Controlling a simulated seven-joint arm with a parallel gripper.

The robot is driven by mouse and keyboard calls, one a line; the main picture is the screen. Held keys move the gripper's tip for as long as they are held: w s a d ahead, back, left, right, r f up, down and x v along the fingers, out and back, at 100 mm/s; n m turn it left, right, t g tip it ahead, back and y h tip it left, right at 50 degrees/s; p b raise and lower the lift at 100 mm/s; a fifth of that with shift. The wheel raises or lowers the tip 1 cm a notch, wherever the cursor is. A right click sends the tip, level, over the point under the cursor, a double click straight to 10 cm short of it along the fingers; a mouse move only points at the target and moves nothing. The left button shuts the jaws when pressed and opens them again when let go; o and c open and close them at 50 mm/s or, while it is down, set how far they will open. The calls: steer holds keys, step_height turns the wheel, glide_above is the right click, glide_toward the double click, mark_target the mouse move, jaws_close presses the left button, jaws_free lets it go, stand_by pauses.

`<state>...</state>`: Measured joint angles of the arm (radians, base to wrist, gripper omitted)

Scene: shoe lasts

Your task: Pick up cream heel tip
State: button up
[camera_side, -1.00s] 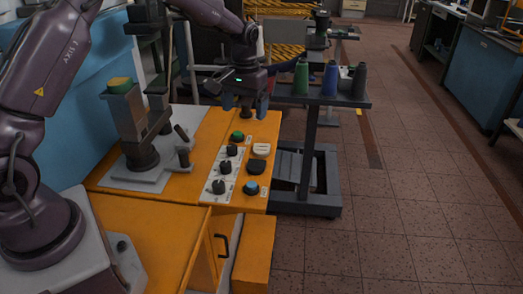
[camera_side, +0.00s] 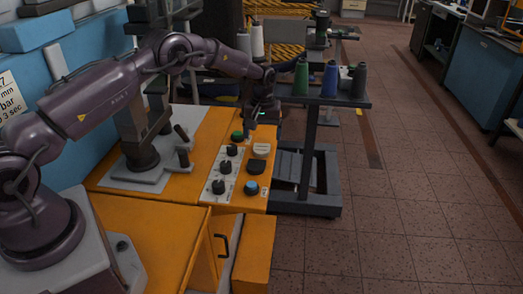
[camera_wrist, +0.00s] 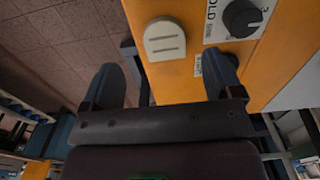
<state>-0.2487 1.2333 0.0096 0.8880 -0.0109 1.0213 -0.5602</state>
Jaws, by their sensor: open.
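The cream heel tip (camera_side: 261,149) is a small pale piece lying near the right edge of the orange machine top. In the wrist view the cream heel tip (camera_wrist: 165,40) shows two raised bars and lies ahead of the gap between my fingers. My gripper (camera_wrist: 162,72) is open, with a blue-grey finger on each side and nothing between them. In the side view my gripper (camera_side: 262,125) is just beyond the cream heel tip, and its fingers are partly hidden.
A black piece (camera_side: 256,167) and a blue round piece (camera_side: 251,187) lie nearer the front. A panel of black knobs (camera_side: 225,166) is close on the left; a green button (camera_side: 237,136) is at its far end. A rack with thread spools (camera_side: 330,78) stands to the right.

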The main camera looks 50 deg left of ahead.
mark_target(262, 148)
steer(key=shift+w+a+f, duration=0.1)
steer(key=shift+a+f, duration=0.15)
steer(key=shift+f, duration=1.15)
steer(key=shift+w+a+f, duration=0.1)
steer(key=shift+a+f, duration=0.1)
steer(key=shift+f, duration=1.15)
steer(key=c, duration=1)
